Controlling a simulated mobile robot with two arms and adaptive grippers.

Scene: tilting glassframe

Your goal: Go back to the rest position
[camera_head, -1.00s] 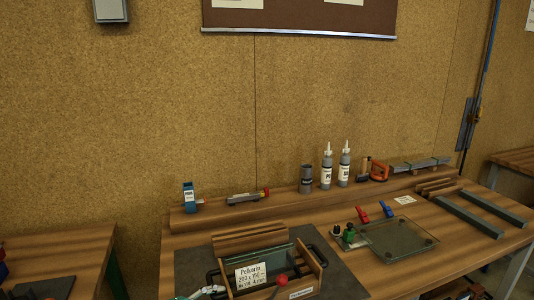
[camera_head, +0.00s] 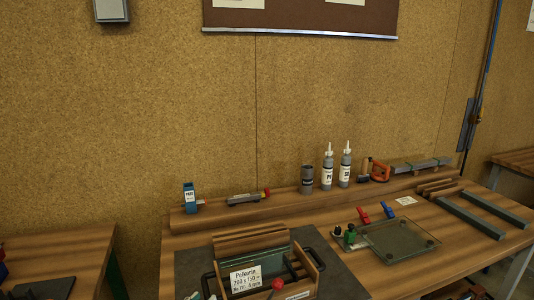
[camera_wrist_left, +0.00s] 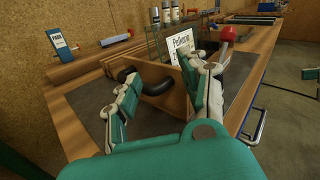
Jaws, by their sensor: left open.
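The wooden glass frame (camera_head: 306,262) stands on a dark mat at the front of the bench, with a white Pelkorin card (camera_head: 245,279) at its front and a red knob (camera_head: 278,284) beside it. In the left wrist view the frame's wooden end wall (camera_wrist_left: 172,100) with a black handle (camera_wrist_left: 148,82) faces me. The red knob (camera_wrist_left: 228,33) shows behind my right-hand finger. My left gripper (camera_wrist_left: 168,78) is open, its fingers apart before the end wall; I see nothing held. In the head view only its fingertips (camera_head: 203,296) show at the bottom edge. My right gripper is out of view.
A glass plate (camera_head: 400,240) lies on the bench to the right. Two bottles (camera_head: 327,172), a grey can (camera_head: 307,180) and a blue dispenser (camera_head: 189,197) stand along the back ledge. Grey bars (camera_head: 470,217) lie at the right. A second bench (camera_head: 60,255) stands at the left.

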